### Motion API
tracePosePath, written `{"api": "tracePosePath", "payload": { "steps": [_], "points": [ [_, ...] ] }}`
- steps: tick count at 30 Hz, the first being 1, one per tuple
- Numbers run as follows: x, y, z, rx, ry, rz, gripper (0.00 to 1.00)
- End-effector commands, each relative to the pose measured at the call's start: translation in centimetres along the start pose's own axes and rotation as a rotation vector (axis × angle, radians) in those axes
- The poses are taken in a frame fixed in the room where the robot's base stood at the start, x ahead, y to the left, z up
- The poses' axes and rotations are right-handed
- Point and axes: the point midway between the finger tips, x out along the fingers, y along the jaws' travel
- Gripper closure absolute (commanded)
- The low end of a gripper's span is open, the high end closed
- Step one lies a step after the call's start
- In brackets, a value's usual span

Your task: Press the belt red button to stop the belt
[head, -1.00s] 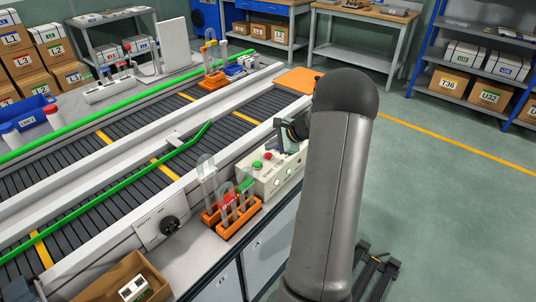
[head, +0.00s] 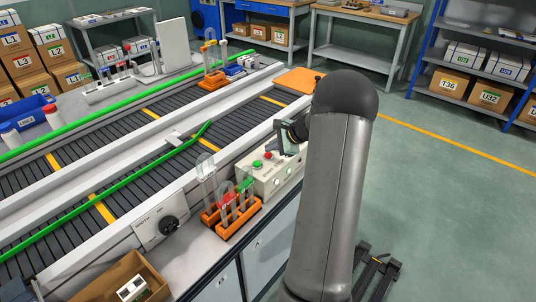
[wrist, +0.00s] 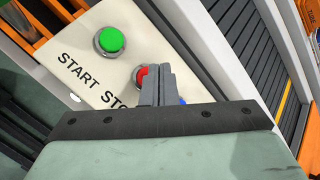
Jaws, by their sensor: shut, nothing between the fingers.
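The control box (head: 262,183) stands beside the conveyor, with a green button (head: 256,164) and a red button (head: 268,155) on top. In the wrist view the green button (wrist: 111,40) is by the START label, and the red button (wrist: 140,76) is by the partly hidden STOP label. My gripper (wrist: 158,70) is shut and empty. Its fingertips overlap the right side of the red button in the wrist view; I cannot tell whether they touch it. A blue part (wrist: 182,102) shows just right of the fingers. The belt (head: 125,185) has yellow stripes.
An orange rack (head: 232,219) with clear tubes stands left of the control box, close to it. A dial panel (head: 163,224) and a cardboard box (head: 125,280) are farther left. The conveyor's side rail (head: 215,135) runs behind the control box.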

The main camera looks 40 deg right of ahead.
Motion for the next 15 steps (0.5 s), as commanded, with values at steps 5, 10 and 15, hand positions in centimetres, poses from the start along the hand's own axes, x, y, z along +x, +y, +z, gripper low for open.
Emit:
{"api": "tracePosePath", "payload": {
  "steps": [5,10,15],
  "points": [
    [0.1,0.07,-0.07,0.0,0.0,0.0,1.0],
    [0.26,0.19,-0.18,0.0,0.0,0.0,1.0],
    [0.41,0.3,-0.29,0.0,0.0,0.0,1.0]
  ]
}}
